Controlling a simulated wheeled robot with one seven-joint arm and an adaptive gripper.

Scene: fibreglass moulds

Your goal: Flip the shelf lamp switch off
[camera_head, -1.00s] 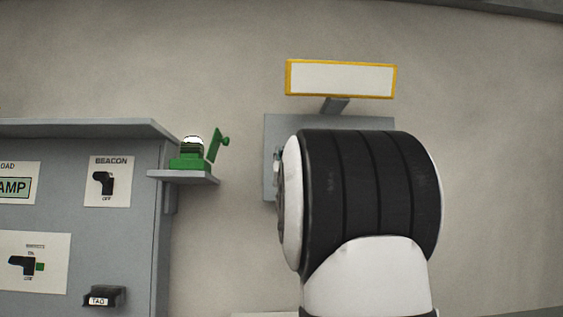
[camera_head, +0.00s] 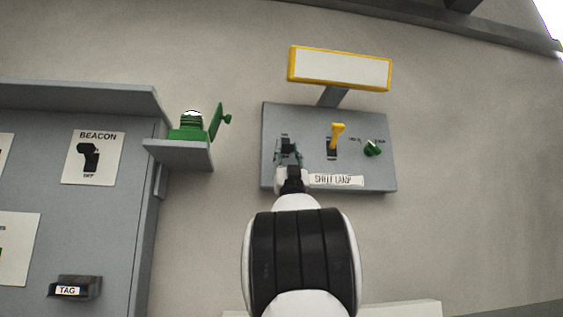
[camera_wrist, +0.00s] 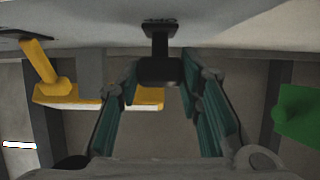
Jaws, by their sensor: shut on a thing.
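A grey panel (camera_head: 385,180) on the wall carries a "SHELF LAMP" label (camera_head: 336,180) along its lower edge. A black switch lever (camera_head: 288,145) is at its left, a yellow toggle (camera_head: 337,134) in the middle and a green knob (camera_head: 372,148) at the right. The yellow-framed lamp (camera_head: 340,69) stands above the panel. My gripper (camera_head: 288,157) is at the black lever and partly hides it. In the wrist view my gripper (camera_wrist: 160,85) has its fingers on both sides of the black lever (camera_wrist: 158,65); the yellow toggle (camera_wrist: 45,65) is to the left.
A small ledge (camera_head: 180,153) with a green device (camera_head: 190,127) is left of the panel. A grey cabinet (camera_head: 110,200) with a "BEACON" switch (camera_head: 89,158) and a "TAG" holder (camera_head: 75,287) is further left. Bare wall lies right of the panel.

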